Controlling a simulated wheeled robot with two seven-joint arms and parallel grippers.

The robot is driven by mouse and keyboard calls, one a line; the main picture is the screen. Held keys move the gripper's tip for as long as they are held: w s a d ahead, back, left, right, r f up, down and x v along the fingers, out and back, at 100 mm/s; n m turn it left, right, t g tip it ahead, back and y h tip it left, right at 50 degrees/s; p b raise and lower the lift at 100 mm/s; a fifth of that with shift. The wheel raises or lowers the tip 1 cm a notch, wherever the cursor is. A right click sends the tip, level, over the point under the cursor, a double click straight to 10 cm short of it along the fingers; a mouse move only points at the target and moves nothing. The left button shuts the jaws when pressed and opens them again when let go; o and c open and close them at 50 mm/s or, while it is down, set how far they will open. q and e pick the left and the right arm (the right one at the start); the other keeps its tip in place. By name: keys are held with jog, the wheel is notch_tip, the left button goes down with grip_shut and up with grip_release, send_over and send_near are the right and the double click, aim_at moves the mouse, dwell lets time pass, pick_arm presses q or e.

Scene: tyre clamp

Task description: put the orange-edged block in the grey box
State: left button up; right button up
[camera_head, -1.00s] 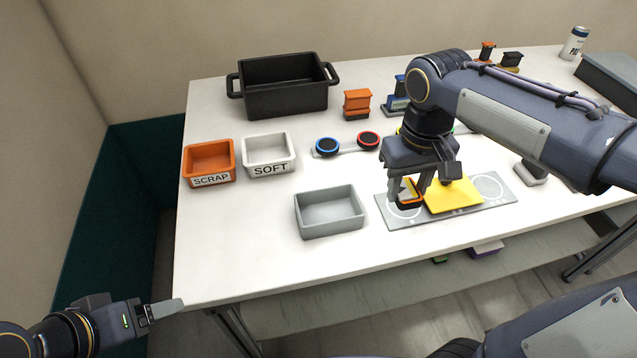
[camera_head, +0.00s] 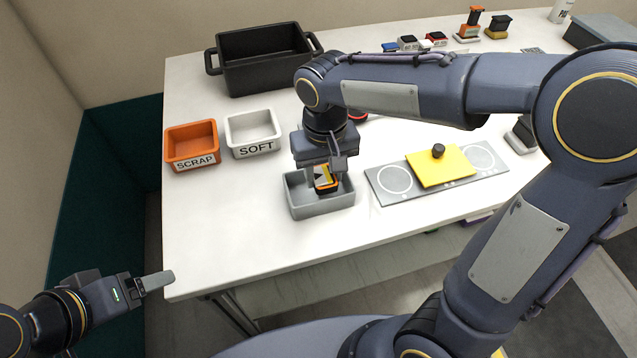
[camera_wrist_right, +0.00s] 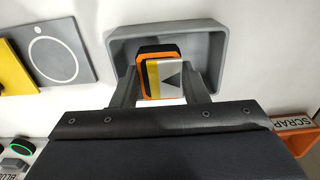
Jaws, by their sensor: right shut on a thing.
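The orange-edged block (camera_head: 326,178) is held between the fingers of my right gripper (camera_head: 325,176), over the grey box (camera_head: 322,209). In the right wrist view the block (camera_wrist_right: 161,75) shows an orange edge, a yellow stripe and a black triangle, with a finger of my right gripper (camera_wrist_right: 161,88) on each side. The grey box (camera_wrist_right: 210,35) lies around and behind it in that view; I cannot tell whether the block touches the floor of the box. My left gripper (camera_head: 155,283) is low at the left, off the table, and its jaw opening is unclear.
An orange SCRAP bin (camera_head: 191,146) and a white SOFT bin (camera_head: 252,133) stand left of the grey box. A black crate (camera_head: 262,62) is behind. A grey plate (camera_head: 395,182) with a yellow pad (camera_head: 440,170) lies to the right. The front left table is clear.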

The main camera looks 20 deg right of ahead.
jog(key=shift+w+a+f, duration=0.1)
jog(key=shift+a+f, duration=0.1)
jog(key=shift+f, duration=0.05)
jog(key=shift+w+a+f, duration=0.1)
jog(key=shift+a+f, duration=0.05)
jog(key=shift+f, duration=0.8)
jog(key=shift+a+f, duration=0.15)
jog(key=shift+f, duration=0.8)
jog(key=shift+f, duration=0.15)
jog(key=o, duration=1)
